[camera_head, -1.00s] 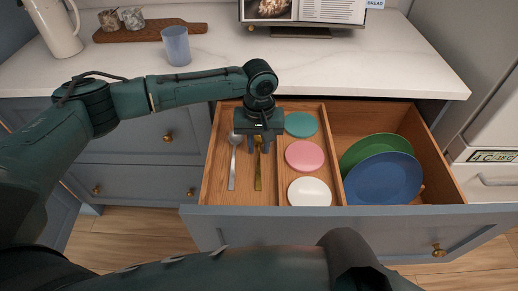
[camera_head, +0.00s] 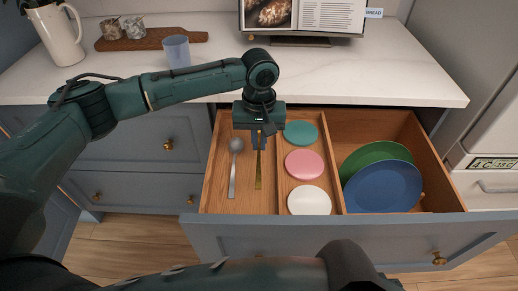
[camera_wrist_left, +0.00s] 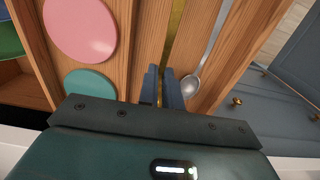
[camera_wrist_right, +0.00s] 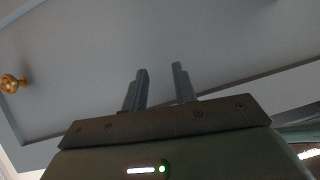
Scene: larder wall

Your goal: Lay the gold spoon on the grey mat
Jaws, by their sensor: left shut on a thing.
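The gold spoon (camera_head: 258,172) lies lengthwise in the left compartment of the open drawer, its handle end toward the drawer front. My left gripper (camera_head: 258,143) points down over its far part and is shut on it. The fingers and palm hide the spoon's far end. In the left wrist view the gold strip (camera_wrist_left: 176,25) runs into the closed fingers (camera_wrist_left: 161,72). My right gripper (camera_wrist_right: 160,72) is open and empty, near a grey drawer or cabinet front in the right wrist view. No grey mat shows in these frames.
A silver spoon (camera_head: 233,168) lies just left of the gold one. The middle compartment holds teal (camera_head: 301,133), pink (camera_head: 304,164) and white (camera_head: 309,200) discs; the right one holds green (camera_head: 372,155) and blue (camera_head: 383,183) plates. The counter (camera_head: 330,78) has clear room.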

